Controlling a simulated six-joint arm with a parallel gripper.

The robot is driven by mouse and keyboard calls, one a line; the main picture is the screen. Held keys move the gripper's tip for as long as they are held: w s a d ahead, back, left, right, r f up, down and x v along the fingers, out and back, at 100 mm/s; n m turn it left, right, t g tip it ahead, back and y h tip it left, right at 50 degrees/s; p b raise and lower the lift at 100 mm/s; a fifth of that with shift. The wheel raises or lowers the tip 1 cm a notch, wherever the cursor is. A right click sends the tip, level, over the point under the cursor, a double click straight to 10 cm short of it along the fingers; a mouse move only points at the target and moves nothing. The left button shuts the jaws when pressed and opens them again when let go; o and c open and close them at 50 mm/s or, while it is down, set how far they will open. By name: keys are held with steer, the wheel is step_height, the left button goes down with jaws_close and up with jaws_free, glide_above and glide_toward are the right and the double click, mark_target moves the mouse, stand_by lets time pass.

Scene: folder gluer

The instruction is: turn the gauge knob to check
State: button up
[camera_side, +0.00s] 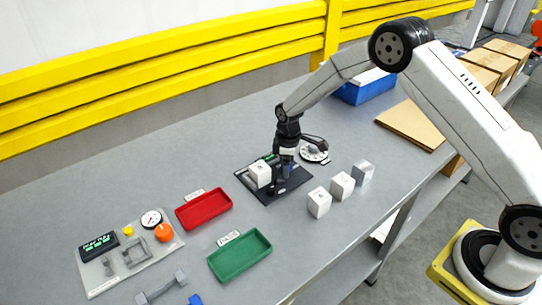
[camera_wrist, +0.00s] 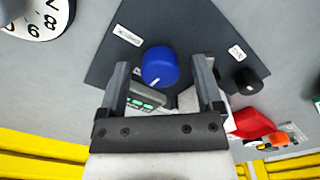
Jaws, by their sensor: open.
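The blue knob (camera_wrist: 160,67) with a white pointer line sits on a dark panel (camera_wrist: 195,25). In the wrist view the line points toward the lower left, and one small white label (camera_wrist: 127,35) is at the knob's upper left, another (camera_wrist: 237,53) at its right; I cannot read them. My gripper (camera_wrist: 160,78) is open, with a finger on each side of the knob in the picture; I cannot tell whether they touch it. In the side view my gripper (camera_side: 284,174) is low over the dark panel (camera_side: 273,196), and the knob is mostly hidden.
A small black knob (camera_wrist: 248,80) is on the panel's right. A green-lit display (camera_wrist: 145,99) is partly hidden by my gripper. A white block (camera_side: 260,174) stands on the panel. Several pale blocks (camera_side: 319,202) stand nearby. A round dial (camera_side: 314,152) is behind; red (camera_side: 204,210) and green (camera_side: 240,257) trays are left.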

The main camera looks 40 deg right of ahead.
jaws_close()
steer(key=shift+m, duration=0.4)
steer(key=m, duration=1.2)
steer(key=shift+m, duration=0.3)
steer(key=m, duration=0.4)
steer(key=shift+m, duration=0.3)
